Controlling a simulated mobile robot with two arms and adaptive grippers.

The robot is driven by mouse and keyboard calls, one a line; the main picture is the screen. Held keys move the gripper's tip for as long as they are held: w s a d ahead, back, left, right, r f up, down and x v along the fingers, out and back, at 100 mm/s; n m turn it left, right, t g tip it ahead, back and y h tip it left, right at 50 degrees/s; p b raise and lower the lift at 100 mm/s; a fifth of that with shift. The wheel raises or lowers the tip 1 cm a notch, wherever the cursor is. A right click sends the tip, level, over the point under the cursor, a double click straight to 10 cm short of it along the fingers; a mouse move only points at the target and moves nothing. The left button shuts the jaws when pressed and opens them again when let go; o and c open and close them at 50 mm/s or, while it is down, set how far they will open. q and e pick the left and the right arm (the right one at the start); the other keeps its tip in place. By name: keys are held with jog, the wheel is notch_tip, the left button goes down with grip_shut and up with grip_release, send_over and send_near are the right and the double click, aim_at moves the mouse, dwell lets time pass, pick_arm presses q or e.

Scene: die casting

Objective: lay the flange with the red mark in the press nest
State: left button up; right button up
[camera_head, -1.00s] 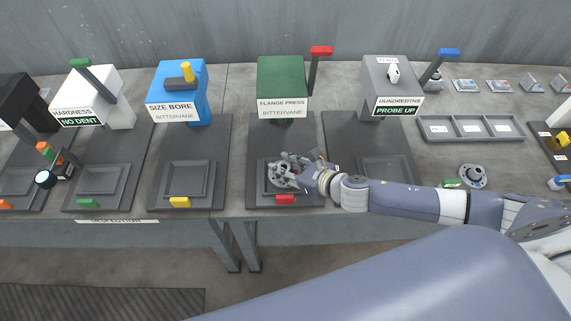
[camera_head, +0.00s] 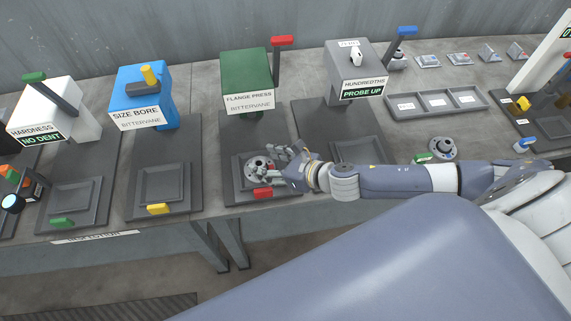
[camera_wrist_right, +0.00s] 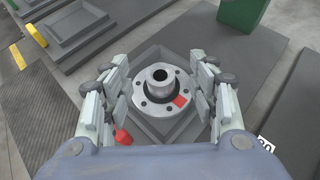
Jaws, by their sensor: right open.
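The flange with the red mark (camera_wrist_right: 159,91) is a grey disc with a raised central hub, bolt holes and a red square on its face. It lies flat in the press nest (camera_wrist_right: 146,60), a dark square stepped recess, and also shows in the head view (camera_head: 259,164). The nest is in front of the green flange press (camera_head: 247,82). My right gripper (camera_wrist_right: 160,100) is open, with its fingers on both sides of the flange and gaps visible beside it. In the head view my right gripper (camera_head: 280,162) partly covers the nest. My left gripper is not in view.
A second flange (camera_head: 443,148) lies on the bench to the right, beside a green tag. The blue bore station (camera_head: 143,95) stands left, the grey hundredths station (camera_head: 355,70) right. A three-part tray (camera_head: 437,104) lies behind the second flange. A red block (camera_head: 263,193) sits at the nest's front.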

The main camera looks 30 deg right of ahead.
jog(key=v, duration=0.8)
jog(key=shift+s+r, duration=0.15)
jog(key=shift+s, duration=0.05)
